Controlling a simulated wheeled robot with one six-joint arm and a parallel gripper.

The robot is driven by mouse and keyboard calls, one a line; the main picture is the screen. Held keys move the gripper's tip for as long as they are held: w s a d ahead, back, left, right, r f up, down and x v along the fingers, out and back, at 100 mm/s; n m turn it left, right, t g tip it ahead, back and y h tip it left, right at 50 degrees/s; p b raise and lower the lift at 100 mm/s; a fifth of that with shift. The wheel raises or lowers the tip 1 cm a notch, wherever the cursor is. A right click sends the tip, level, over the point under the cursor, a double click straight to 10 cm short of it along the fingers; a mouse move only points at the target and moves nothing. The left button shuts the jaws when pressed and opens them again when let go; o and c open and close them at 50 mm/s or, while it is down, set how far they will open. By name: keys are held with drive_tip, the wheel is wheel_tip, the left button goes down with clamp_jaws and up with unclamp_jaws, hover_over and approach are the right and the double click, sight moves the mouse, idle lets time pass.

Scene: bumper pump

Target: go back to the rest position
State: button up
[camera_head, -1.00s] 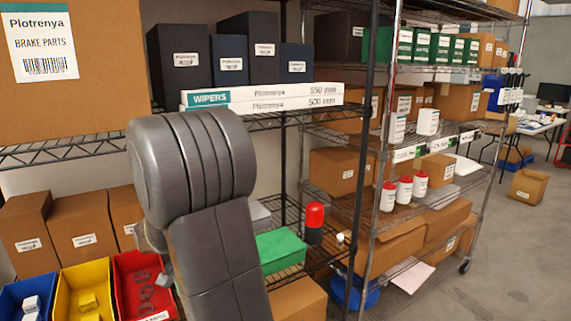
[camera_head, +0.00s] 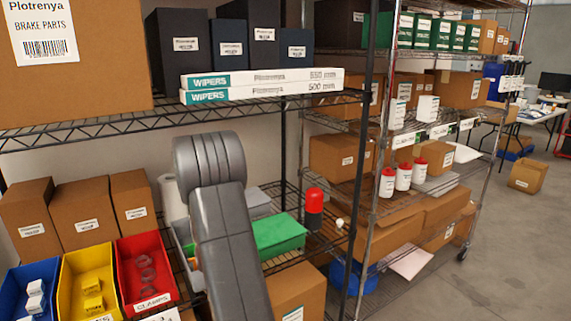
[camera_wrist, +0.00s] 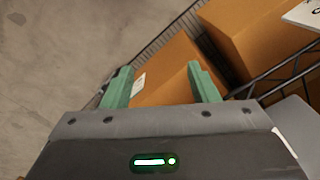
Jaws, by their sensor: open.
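My gripper (camera_wrist: 162,88) shows in the wrist view with its two green fingers spread apart and nothing between them. Beyond the fingers is a brown cardboard box (camera_wrist: 165,72) with a white label, on a wire shelf. In the head view my grey arm stands in front of the left rack, and my gripper is out of sight there.
The left rack holds blue, yellow and red bins (camera_head: 146,270), a green item (camera_head: 278,237), a red-topped container (camera_head: 314,212) and wiper boxes (camera_head: 262,85). A black rack post (camera_head: 363,150) stands right of my arm. Open floor (camera_head: 510,260) lies at the right.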

drive_tip(key=shift+w+d+f, duration=0.1)
drive_tip(key=shift+d+f, duration=0.3)
drive_tip(key=shift+f, duration=0.15)
drive_tip(key=shift+w+d+f, duration=0.1)
drive_tip(key=shift+d+f, duration=0.25)
drive_tip(key=shift+f, duration=0.2)
